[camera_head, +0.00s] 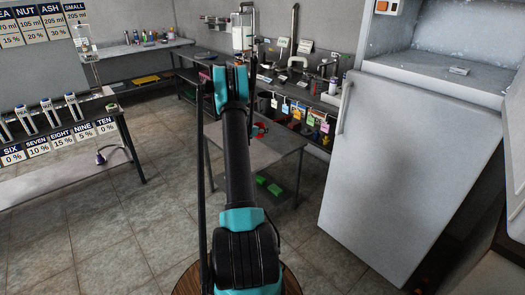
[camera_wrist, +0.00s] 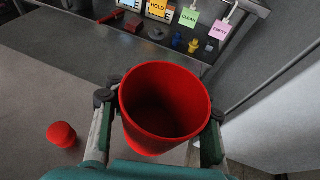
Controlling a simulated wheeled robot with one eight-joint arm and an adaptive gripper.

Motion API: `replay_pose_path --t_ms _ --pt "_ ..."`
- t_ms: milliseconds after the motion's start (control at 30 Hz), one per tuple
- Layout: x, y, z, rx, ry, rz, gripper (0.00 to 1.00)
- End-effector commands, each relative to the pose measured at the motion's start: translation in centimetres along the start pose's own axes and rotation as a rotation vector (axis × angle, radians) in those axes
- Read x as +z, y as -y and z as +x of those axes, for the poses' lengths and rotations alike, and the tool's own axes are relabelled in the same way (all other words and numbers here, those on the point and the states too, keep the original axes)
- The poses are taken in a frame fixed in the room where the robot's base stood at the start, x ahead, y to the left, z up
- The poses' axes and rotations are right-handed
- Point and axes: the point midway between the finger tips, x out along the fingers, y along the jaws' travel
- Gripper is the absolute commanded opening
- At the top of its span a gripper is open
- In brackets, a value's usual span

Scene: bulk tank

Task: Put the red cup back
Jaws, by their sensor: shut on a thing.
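The red cup (camera_wrist: 165,135) is large in the middle of the wrist view, its open mouth facing the camera and its inside looking empty. My gripper (camera_wrist: 160,106) is shut on it, with one finger at each side of the cup. The cup's base and what lies under it are hidden. In the head view my arm hides most of the gripper. A small red patch (camera_head: 261,129) shows right of my arm there, over the grey table; I cannot tell whether it is the cup.
A second, smaller red object (camera_wrist: 62,134) stands at lower left in the wrist view. Hanging tags reading HOLD (camera_wrist: 159,9), CLEAN (camera_wrist: 189,18) and EMPTY (camera_wrist: 219,29) line the shelf edge. A tall grey cabinet (camera_head: 390,150) stands at the right. Tiled floor (camera_head: 140,220) is clear at left.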

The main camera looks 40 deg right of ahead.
Motion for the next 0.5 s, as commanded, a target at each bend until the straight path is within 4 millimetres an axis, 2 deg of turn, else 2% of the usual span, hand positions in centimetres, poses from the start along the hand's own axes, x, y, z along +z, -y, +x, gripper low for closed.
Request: replay_pose_path --t_ms 100,300,500 --pt "-2.9 -0.1 1.1 0.001 0.000 0.000 0.05" --pt "-6.8 -0.2 2.6 0.001 0.000 0.000 0.05" --pt "-8.4 -0.2 3.2 0.001 0.000 0.000 0.05"
